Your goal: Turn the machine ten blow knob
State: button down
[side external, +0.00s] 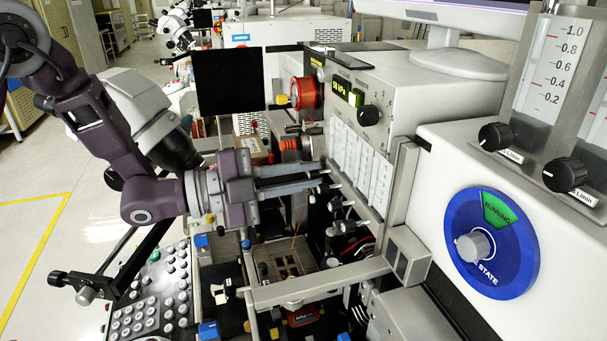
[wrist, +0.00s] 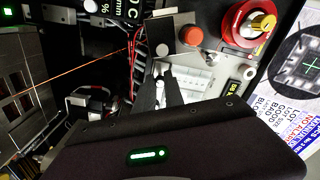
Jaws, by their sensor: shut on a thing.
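The machine is a light grey box (side external: 400,90) with a green-lit display reading in kPa and a row of white panels on its front. My gripper (side external: 326,174) reaches in from the left, with both fingers level and close to the small fittings below those panels. In the wrist view my gripper (wrist: 163,78) shows two dark fingers near the white panels, close together on a small pale knob. The fingers hide most of that knob, which I take to be the blow knob; its label and pointer cannot be read.
A black knob (side external: 368,115) sits beside the display. A metal bracket (side external: 320,284) and a stage with wiring lie below. At right are a blue state dial (side external: 490,243) reading RUNNING and flow meters. A keypad (side external: 150,295) is at lower left.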

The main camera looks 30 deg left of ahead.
jog(key=c, duration=1.7)
grip_release()
jog(key=v, duration=0.7)
jog(key=shift+s, duration=0.1)
